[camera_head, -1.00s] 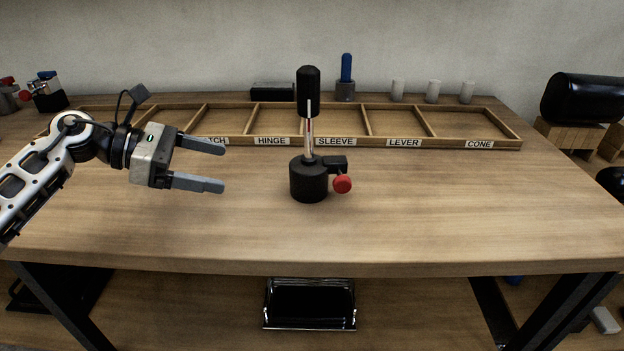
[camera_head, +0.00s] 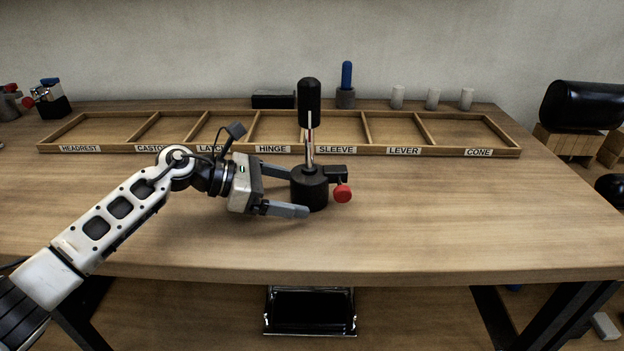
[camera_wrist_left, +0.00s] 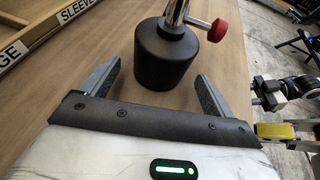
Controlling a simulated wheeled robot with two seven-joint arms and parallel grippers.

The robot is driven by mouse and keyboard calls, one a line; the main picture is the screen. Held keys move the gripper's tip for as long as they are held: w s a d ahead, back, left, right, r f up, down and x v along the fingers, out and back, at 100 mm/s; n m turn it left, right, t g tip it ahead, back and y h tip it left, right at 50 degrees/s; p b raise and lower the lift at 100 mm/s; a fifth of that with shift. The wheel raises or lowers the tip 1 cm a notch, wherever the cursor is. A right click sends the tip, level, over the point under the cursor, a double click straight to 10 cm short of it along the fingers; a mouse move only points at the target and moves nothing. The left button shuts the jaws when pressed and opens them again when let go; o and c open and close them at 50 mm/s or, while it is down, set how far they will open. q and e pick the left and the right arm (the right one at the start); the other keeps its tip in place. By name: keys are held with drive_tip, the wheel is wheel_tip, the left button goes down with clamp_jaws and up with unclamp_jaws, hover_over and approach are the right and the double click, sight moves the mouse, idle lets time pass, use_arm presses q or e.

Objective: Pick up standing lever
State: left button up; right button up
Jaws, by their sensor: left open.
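The standing lever (camera_head: 309,187) is upright on the table, with a round black base, a thin metal rod, a black grip on top and a red knob on its right side. My left gripper (camera_head: 295,192) is open at the left of the base, its fingers pointing right toward it. In the left wrist view the black base (camera_wrist_left: 166,58) appears ahead of and between the two open fingertips (camera_wrist_left: 158,78); the lever's top is out of that view. Whether a finger touches the base I cannot tell.
A wooden tray (camera_head: 520,153) with labelled compartments lies behind the lever. The table front (camera_head: 420,235) is clear.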

use_arm(q)
drive_tip(key=shift+x, duration=1.05)
drive_tip(key=c, duration=1.5)
drive_tip(key=shift+r, duration=0.15)
drive_tip(key=shift+c, duration=0.2)
drive_tip(key=shift+r, duration=0.75)
drive_tip(key=s+r, duration=1.1)
drive_tip(key=s, duration=0.3)
drive_tip(key=shift+d+r, duration=0.2)
drive_tip(key=shift+d, duration=0.25)
